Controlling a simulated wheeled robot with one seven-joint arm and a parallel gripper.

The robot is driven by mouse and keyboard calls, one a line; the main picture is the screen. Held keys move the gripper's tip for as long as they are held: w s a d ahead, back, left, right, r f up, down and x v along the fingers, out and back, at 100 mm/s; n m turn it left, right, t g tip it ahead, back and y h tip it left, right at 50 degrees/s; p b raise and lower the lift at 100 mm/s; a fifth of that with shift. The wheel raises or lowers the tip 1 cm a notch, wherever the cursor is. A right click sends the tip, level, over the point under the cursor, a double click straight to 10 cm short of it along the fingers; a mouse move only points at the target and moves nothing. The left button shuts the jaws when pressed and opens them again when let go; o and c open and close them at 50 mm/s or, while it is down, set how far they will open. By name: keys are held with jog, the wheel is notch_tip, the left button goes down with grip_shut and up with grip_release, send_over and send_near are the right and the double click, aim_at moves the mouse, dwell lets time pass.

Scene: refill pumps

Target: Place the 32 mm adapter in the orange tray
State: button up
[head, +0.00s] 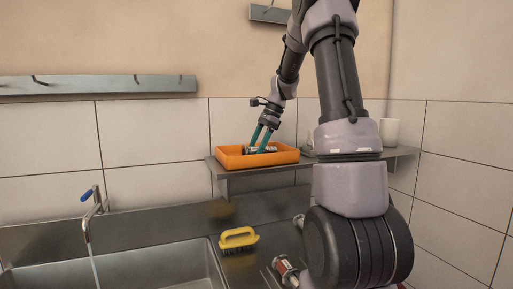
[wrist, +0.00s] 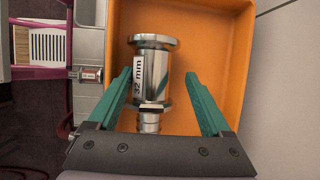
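The 32 mm adapter (wrist: 152,72) is a shiny metal fitting with a wide flange and a white "32 mm" label. In the wrist view it lies inside the orange tray (wrist: 242,35), between my gripper's (wrist: 165,80) teal fingers. The fingers are spread, with a gap on each side of the adapter. In the head view the orange tray (head: 285,157) sits on the wall shelf, and my gripper (head: 259,150) reaches down into it. The adapter shows there only as a small grey shape between the fingers.
A grey shelf (head: 225,172) carries the tray and a white cup (head: 389,131). Below are a sink (head: 170,268), a running tap (head: 93,210) and a yellow brush (head: 238,238). Another labelled metal fitting (wrist: 90,75) shows lower down, left of the tray.

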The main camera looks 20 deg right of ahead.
jog(key=shift+r, duration=0.1)
jog(key=v, duration=1.1)
jog(key=s+a+r+n+t+h, duration=0.3)
jog(key=s+a+n, duration=0.5)
jog(key=s, duration=0.6)
jog(key=s+a+f+n+t, duration=0.1)
jog(key=s+a+f+n, duration=0.1)
jog(key=s, duration=0.4)
jog(key=s+a+f+n+t, duration=0.2)
jog(key=s+a+n, duration=0.1)
jog(key=s, duration=0.3)
jog(key=shift+n, duration=0.4)
jog(key=shift+f, duration=0.15)
